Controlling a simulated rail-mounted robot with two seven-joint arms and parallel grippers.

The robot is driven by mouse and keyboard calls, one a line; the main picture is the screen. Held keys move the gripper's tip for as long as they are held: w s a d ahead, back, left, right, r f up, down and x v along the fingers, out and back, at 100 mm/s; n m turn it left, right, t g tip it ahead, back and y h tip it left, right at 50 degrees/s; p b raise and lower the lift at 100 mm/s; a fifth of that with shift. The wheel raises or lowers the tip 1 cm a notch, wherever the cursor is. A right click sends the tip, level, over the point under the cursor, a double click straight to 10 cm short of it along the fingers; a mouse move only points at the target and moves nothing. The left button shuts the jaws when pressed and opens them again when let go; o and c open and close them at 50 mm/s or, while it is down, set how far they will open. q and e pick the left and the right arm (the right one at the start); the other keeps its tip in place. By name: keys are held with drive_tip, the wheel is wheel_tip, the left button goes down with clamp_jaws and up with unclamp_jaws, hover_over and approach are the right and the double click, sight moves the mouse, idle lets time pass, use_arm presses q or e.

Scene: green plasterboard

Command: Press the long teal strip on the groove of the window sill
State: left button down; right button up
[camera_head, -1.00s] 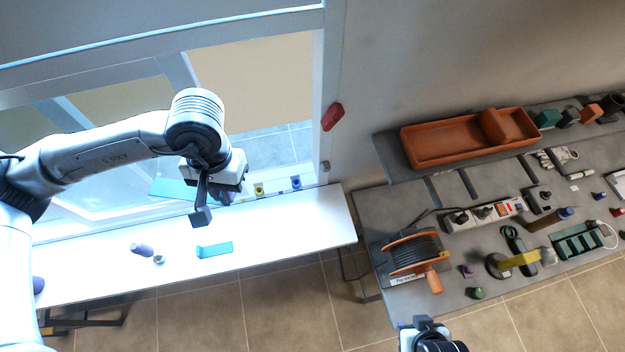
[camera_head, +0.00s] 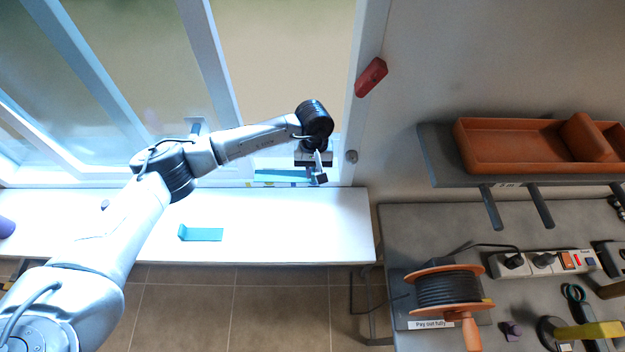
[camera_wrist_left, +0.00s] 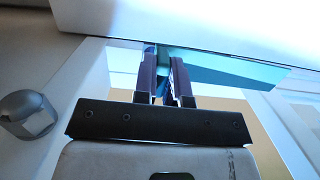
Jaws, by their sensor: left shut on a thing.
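The long teal strip (camera_head: 282,175) is at the foot of the window frame, along the back edge of the white sill-like surface (camera_head: 310,225). It also shows in the left wrist view (camera_wrist_left: 220,66), running right from between the fingers. My left gripper (camera_head: 319,176) is shut on it near its right end; its fingers show in the left wrist view (camera_wrist_left: 163,75). I cannot make out the groove, or whether the strip touches it. A shorter teal piece with an upturned end (camera_head: 202,234) lies on the white surface. My right gripper is not in view.
A red object (camera_head: 371,77) is on the right window post. A grey knob (camera_head: 351,157) is below it. At right, a grey bench holds an orange cable reel (camera_head: 447,288) and a power strip (camera_head: 545,262); an orange trough (camera_head: 520,145) is on a shelf above.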

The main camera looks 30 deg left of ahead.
use_arm(q)
drive_tip(key=shift+w+a+f, duration=0.15)
drive_tip(key=shift+a+f, duration=0.05)
drive_tip(key=shift+f, duration=0.55)
drive_tip(key=shift+f+b, duration=0.25)
drive_tip(key=shift+b, duration=0.45)
drive_tip(key=b, duration=0.5)
hover_over(313, 195)
wheel_tip(313, 195, down, 5)
drive_tip(key=shift+w+a+f, duration=0.1)
drive_tip(key=shift+w+a, duration=0.05)
wheel_tip(313, 195, down, 2)
drive_tip(key=b, duration=0.2)
drive_tip(key=shift+f+b, duration=0.25)
drive_tip(key=shift+b, duration=0.1)
drive_tip(key=shift+f, duration=0.2)
